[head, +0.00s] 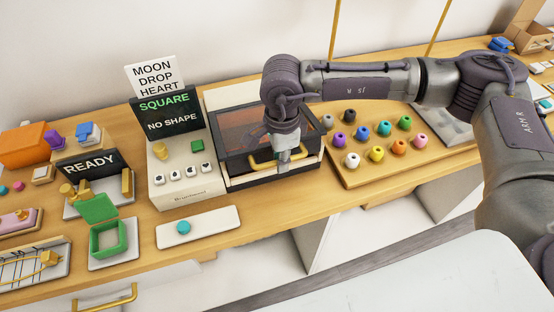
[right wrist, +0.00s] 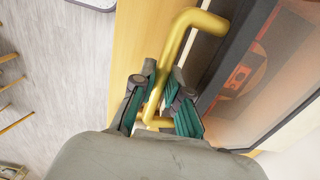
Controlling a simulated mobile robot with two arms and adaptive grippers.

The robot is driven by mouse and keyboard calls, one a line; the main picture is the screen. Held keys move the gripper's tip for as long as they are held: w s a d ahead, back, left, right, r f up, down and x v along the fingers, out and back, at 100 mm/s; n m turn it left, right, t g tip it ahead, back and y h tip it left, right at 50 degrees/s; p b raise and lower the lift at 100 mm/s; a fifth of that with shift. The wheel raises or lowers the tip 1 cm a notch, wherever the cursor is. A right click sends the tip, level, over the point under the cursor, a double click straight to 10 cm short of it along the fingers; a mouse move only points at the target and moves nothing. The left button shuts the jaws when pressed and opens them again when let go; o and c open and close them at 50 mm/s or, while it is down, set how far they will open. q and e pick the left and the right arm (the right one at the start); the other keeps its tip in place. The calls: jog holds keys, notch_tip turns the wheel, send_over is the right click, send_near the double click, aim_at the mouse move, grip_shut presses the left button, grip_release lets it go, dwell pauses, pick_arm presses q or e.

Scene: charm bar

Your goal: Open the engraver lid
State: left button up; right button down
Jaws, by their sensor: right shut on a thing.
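The engraver (head: 228,180) is a white machine on the wooden counter with a dark, see-through lid (head: 237,128). The lid looks lowered over the body. A gold bar handle (head: 262,163) runs along the lid's front edge. My right gripper (head: 284,160) reaches down from above onto the handle's right part. In the right wrist view, its two green-padded fingers (right wrist: 163,105) are shut around the gold handle (right wrist: 185,32). An orange and dark shape (right wrist: 237,77) shows through the lid there. My left gripper is not in view.
A control box (head: 182,185) with knobs and a sign reading "SQUARE" and "NO SHAPE" stands left of the engraver. A wooden board (head: 345,178) of coloured beads lies to the right. A white tray (head: 215,222) with a teal disc lies in front, near the counter edge.

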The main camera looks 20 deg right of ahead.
jog(key=shift+w+r, duration=0.1)
jog(key=shift+r, duration=0.2)
jog(key=r, duration=0.2)
jog(key=w+r+p, duration=0.1)
jog(key=r, duration=0.1)
jog(key=shift+w+r, duration=0.1)
jog(key=shift+r, duration=0.25)
jog(key=r, duration=0.1)
jog(key=w+r+p, duration=0.1)
jog(key=r, duration=0.1)
jog(key=w+r, duration=0.1)
jog(key=shift+r, duration=0.15)
